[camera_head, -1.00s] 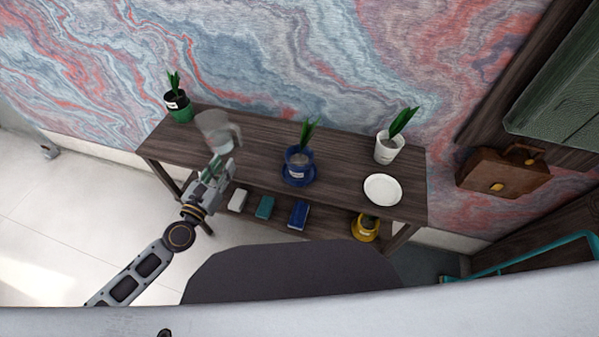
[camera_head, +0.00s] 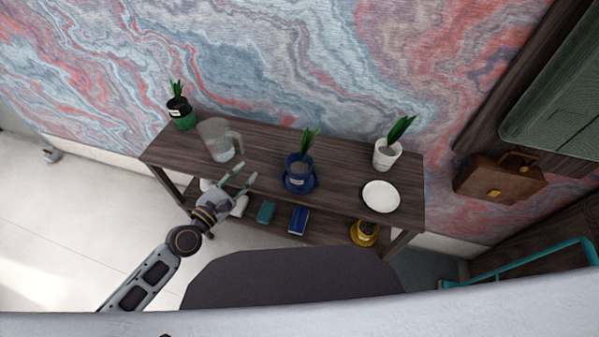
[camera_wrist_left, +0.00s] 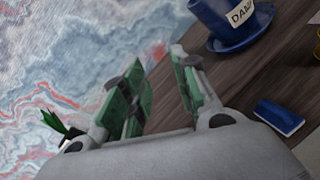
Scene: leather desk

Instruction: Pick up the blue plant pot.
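The blue plant pot (camera_head: 298,172) stands upright on a blue saucer at the middle of the wooden table, with a green plant in it and a white label. The pot also shows at the top right of the left wrist view (camera_wrist_left: 228,14). My left gripper (camera_head: 245,173) is open and empty at the table's front edge, left of the pot and apart from it. Its two spread fingers, with green pads, show in the left wrist view (camera_wrist_left: 160,72). My right gripper is not in view.
A clear glass jug (camera_head: 221,141) stands on the table left of the pot. A green pot (camera_head: 182,115) is at the far left end. A white pot (camera_head: 386,155) and white plate (camera_head: 381,196) are on the right. The lower shelf holds books (camera_head: 298,220) and a yellow pot (camera_head: 364,233).

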